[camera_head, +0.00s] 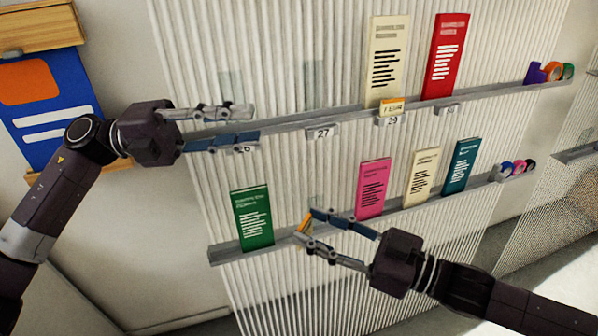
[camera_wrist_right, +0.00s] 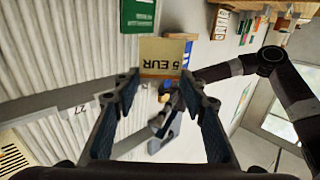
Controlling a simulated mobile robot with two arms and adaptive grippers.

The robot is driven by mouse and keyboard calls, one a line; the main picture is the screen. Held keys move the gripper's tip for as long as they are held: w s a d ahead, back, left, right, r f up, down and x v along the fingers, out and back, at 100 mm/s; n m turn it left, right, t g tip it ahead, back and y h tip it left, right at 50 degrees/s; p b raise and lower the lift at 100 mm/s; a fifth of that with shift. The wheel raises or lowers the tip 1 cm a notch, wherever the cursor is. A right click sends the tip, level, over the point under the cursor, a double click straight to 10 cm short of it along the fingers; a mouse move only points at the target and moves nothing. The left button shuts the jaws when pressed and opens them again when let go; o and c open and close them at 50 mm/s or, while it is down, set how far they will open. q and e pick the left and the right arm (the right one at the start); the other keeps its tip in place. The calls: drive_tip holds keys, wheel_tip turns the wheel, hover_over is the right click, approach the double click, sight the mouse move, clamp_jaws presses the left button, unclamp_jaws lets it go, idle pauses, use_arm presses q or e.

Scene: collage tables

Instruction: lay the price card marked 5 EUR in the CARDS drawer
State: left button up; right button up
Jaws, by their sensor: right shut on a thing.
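The price card marked 5 EUR (camera_wrist_right: 165,56) is between the fingertips of my right gripper (camera_head: 307,226). Its text appears upside down in the right wrist view. In the head view the card (camera_head: 304,224) is a small orange-yellow sliver at those fingertips, in front of the lower shelf beside the green booklet. My right gripper is shut on it. My left gripper (camera_head: 254,124) is open and empty, in front of the left end of the upper shelf. I cannot make out a drawer marked CARDS in either view.
The slatted wall carries an upper shelf (camera_head: 285,124) and a lower shelf (camera_head: 290,237). Booklets stand on them: cream (camera_head: 386,60), red (camera_head: 445,55), green (camera_head: 252,218), pink (camera_head: 372,188). Another orange card (camera_head: 392,106) is below the upper cream booklet.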

use_arm(q)
drive_tip(key=s+d+f+m+g+y, duration=0.35)
drive_tip(key=s+d+g+y, duration=0.2)
drive_tip(key=d, duration=0.35)
drive_tip(key=t+y, duration=0.6)
drive_tip(key=y, duration=0.7)
approach(304, 223)
drive_tip(key=shift+m+g, duration=0.25)
drive_tip(key=shift+m, duration=0.2)
drive_tip(key=f, duration=1)
drive_tip(key=shift+d+f, duration=0.35)
drive_tip(key=shift+d, duration=0.05)
drive_tip(key=shift+c, duration=0.6)
